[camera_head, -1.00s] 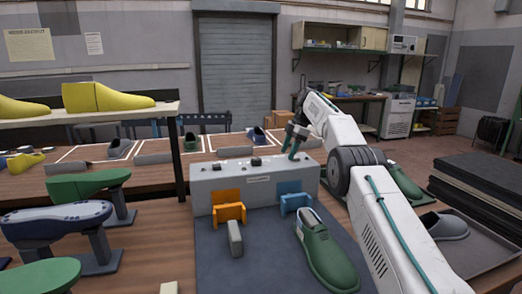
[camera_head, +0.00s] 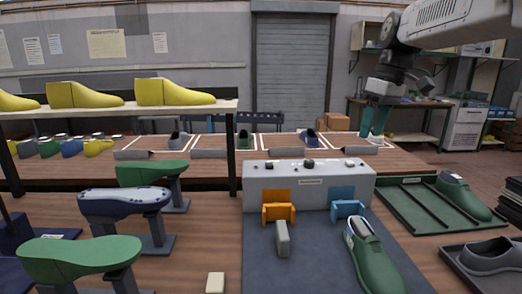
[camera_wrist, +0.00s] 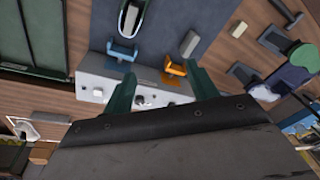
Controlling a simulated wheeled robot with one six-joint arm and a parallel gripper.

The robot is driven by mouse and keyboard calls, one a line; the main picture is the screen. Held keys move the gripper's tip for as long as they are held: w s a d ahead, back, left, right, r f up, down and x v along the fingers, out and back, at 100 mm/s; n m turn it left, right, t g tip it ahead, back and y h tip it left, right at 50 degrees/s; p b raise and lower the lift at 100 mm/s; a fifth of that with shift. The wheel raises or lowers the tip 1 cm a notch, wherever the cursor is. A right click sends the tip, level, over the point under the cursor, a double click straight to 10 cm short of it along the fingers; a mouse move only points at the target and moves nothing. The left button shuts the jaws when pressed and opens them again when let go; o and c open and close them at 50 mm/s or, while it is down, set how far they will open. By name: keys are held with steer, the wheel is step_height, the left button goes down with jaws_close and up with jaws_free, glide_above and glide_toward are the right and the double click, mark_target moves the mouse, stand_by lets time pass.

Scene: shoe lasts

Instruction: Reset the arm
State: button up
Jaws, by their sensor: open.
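My gripper (camera_head: 374,122) is raised at the upper right in the head view, its green fingers pointing down and apart, with nothing between them. It hangs in the air, right of the grey control box (camera_head: 310,183). In the wrist view my gripper (camera_wrist: 160,92) shows two spread green fingers, with the box (camera_wrist: 135,88) beyond them. A green shoe last (camera_head: 374,262) lies on the dark mat (camera_head: 318,270) in front of the box's blue bracket (camera_head: 347,208). An orange bracket (camera_head: 278,212) and a small grey block (camera_head: 282,238) are to its left.
Stands with a green last (camera_head: 80,255) and a navy last (camera_head: 124,202) are at left. Yellow lasts (camera_head: 168,92) sit on a shelf above. A green tray (camera_head: 420,215) holds a shoe at right, beside a grey tray (camera_head: 455,262). A belt with several shoes runs behind.

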steer(key=s+f+m+h, duration=0.1)
steer(key=s+f+m, duration=0.1)
steer(key=s, duration=0.7)
steer(key=s+f+m, duration=0.2)
steer(key=s, duration=0.7)
steer(key=s+f+m, duration=0.2)
steer(key=s+f, duration=0.3)
steer(key=s, duration=0.3)
steer(key=s+f+m+h, duration=0.1)
steer(key=s+f+m, duration=0.1)
steer(key=s+f, duration=0.4)
steer(key=shift+s+f+t, duration=0.15)
steer(key=shift+s+t, duration=0.25)
steer(key=shift+s, duration=0.5)
